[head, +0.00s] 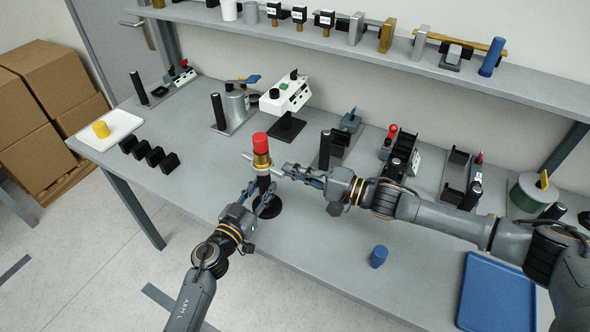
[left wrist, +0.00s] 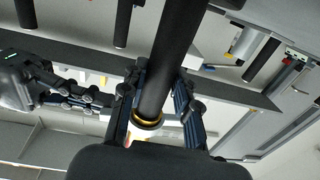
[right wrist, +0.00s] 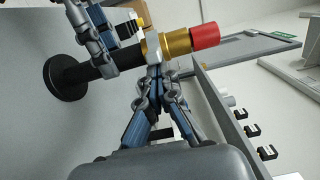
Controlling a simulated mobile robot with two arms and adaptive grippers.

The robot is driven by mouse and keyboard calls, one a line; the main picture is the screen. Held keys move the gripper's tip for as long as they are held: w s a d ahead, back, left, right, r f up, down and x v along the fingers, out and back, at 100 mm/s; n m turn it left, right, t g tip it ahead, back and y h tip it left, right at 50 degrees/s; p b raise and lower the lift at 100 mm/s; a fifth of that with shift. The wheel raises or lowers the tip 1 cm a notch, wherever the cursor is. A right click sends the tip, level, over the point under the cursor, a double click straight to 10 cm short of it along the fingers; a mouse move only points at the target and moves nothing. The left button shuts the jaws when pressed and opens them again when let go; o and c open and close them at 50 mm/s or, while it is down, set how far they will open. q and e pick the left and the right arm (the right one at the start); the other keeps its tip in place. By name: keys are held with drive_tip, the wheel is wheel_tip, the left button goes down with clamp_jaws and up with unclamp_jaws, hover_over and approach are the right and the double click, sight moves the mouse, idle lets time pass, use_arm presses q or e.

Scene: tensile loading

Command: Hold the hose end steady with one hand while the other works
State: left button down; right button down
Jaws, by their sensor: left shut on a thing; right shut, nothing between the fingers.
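An upright black hose end (head: 264,183) stands on a round black base (head: 267,208). It has a brass fitting (head: 261,161) and a red cap (head: 260,143) on top. My left gripper (head: 264,194) is shut around the black hose below the brass. The hose (left wrist: 172,50) also runs between its fingers in the left wrist view. My right gripper (head: 284,170) is shut and empty, its tips beside the fitting's lower end. In the right wrist view its tips (right wrist: 154,74) lie close to a silver collar (right wrist: 152,48) below the brass; I cannot tell if they touch.
Several black blocks (head: 154,156) and a white tray (head: 107,130) with a yellow cylinder (head: 101,129) lie at the left. Fixtures line the back under a shelf (head: 390,50). A blue cylinder (head: 378,256) and a blue tray (head: 497,295) are at front right. The front middle is clear.

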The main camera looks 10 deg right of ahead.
sight(282, 177)
drive_tip(key=shift+s+a+m+t+h, duration=0.25)
drive_tip(key=shift+s+m+t+h, duration=0.1)
drive_tip(key=shift+m+t, duration=0.2)
drive_tip(key=a+t, duration=0.1)
drive_tip(key=s+a+m+t+h, duration=0.1)
drive_tip(key=m+t+h, duration=0.1)
drive_tip(key=shift+s+a+r, duration=0.3)
drive_tip(key=shift+a+r, duration=0.1)
drive_tip(key=shift+a+r+m+t+h, duration=0.1)
drive_tip(key=shift+a+m+t+h, duration=0.05)
drive_tip(key=shift+m+t+h, duration=0.45)
drive_tip(key=shift+s+d+f+m+t+h, duration=0.15)
drive_tip(key=shift+d+f+m+t+h, duration=0.2)
drive_tip(key=shift+h, duration=0.3)
drive_tip(key=shift+s+d+f+m+t+h, duration=0.1)
drive_tip(key=shift+d+f+m+t+h, duration=0.1)
drive_tip(key=shift+d+m+h, duration=0.35)
drive_tip(key=shift+s+a, duration=0.35)
drive_tip(key=shift+a, duration=0.3)
drive_tip(key=shift+s+a, duration=0.35)
drive_tip(key=shift+a, duration=0.3)
drive_tip(key=shift+d, duration=0.15)
